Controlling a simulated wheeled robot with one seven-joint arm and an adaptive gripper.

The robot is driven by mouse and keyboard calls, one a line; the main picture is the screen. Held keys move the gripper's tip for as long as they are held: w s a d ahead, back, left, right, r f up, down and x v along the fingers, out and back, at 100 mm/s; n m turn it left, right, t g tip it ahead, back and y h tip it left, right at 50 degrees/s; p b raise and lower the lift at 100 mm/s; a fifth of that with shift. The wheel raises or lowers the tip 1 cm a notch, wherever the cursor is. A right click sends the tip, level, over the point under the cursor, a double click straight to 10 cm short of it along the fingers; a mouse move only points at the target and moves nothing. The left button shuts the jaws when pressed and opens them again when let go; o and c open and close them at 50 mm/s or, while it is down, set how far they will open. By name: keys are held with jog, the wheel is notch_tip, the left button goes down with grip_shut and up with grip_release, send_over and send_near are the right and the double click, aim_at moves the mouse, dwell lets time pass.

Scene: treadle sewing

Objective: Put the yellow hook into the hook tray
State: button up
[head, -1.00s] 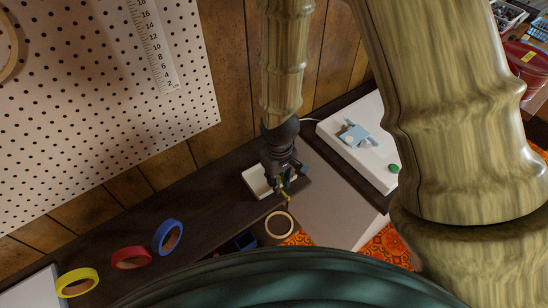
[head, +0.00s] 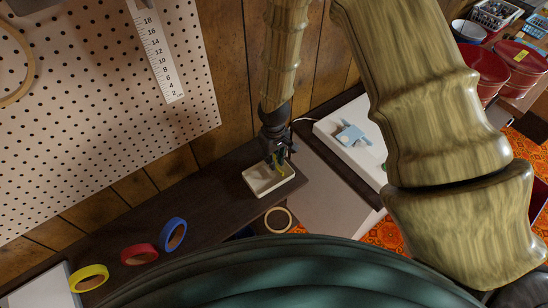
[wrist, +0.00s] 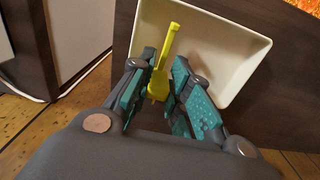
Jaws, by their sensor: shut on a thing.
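The yellow hook (wrist: 164,58) is gripped between the teal-padded fingers of my gripper (wrist: 158,92), its long end pointing away from the palm. The hook tray is a cream, shallow, open tray on the dark bench; in the wrist view its rim (wrist: 235,32) lies beyond and beside the hook. In the head view my gripper (head: 280,166) points down over the hook tray (head: 262,190), with a little of the hook (head: 283,171) visible. The hook appears above the tray floor; I cannot tell the exact gap. The fingers partly hide the hook.
Blue (head: 173,234), red (head: 139,254) and yellow (head: 89,278) tape rolls lie along the bench to the left. A wooden ring (head: 278,219) is in front of the tray. The pegboard (head: 95,110) is behind left.

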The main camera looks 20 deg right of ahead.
jog(key=shift+f, duration=0.5)
jog(key=shift+f, duration=0.15)
jog(key=o, duration=0.5)
notch_tip(320, 180, up, 12)
jog(key=b, duration=0.3)
jog(key=shift+r+b, duration=0.2)
jog(key=shift+b, duration=0.15)
dwell(0.7)
